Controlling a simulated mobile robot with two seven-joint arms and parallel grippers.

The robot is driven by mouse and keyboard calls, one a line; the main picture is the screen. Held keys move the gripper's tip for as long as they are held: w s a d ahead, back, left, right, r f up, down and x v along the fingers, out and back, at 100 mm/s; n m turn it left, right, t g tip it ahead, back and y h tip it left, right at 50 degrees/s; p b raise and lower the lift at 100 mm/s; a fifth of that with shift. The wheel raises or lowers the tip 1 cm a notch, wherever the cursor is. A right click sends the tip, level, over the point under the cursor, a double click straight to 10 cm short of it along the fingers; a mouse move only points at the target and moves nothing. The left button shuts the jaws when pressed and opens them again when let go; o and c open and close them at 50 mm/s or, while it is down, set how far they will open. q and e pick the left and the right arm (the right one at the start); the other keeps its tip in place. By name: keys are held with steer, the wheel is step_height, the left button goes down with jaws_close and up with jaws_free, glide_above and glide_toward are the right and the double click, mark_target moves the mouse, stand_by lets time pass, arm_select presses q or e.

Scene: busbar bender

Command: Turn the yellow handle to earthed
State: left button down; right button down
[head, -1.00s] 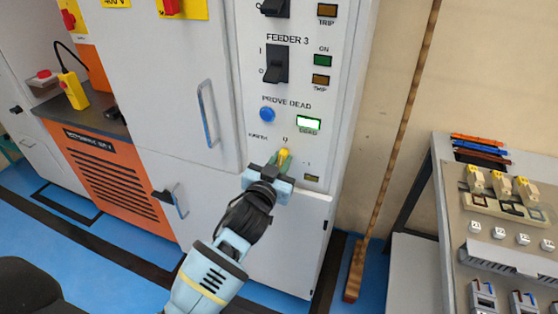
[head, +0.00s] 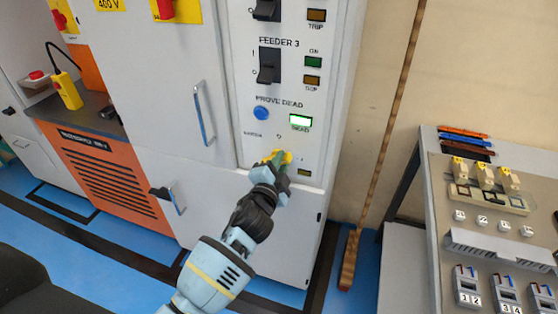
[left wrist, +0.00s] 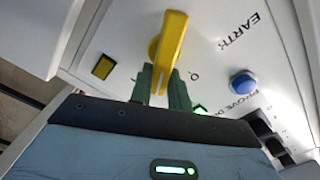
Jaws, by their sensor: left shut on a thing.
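The yellow handle (head: 284,156) is on the grey panel below the PROVE DEAD label. It also fills the upper middle of the left wrist view (left wrist: 173,42), with the EARTH lettering to its upper right and a 0 mark close beside it. My left gripper (head: 273,167) is shut on the handle. In the left wrist view its green fingers (left wrist: 162,82) lie on either side of the handle's near end. The handle sits aslant; I cannot tell exactly which mark it points to. My right gripper is not in view.
The blue button (head: 261,113) and the lit green DEAD lamp (head: 300,122) are just above the handle. A small amber lamp (head: 304,173) is to its right. A cabinet door handle (head: 204,113) stands out at left. A bench (head: 440,255) with parts is at right.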

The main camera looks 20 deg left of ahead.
arm_select(q)
steer(key=m, duration=0.2)
steer(key=f+m, duration=0.1)
steer(key=m, duration=0.2)
steer(key=shift+d+m, duration=0.1)
steer(key=shift+m, duration=0.2)
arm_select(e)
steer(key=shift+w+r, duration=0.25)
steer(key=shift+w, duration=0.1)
arm_select(q)
steer(key=shift+f, duration=0.1)
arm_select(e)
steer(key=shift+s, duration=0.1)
arm_select(q)
steer(key=c, duration=1.3)
jaws_free()
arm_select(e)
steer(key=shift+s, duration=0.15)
arm_select(q)
steer(key=shift+s, duration=0.15)
steer(key=s, duration=0.7)
steer(key=shift+s+p, duration=0.3)
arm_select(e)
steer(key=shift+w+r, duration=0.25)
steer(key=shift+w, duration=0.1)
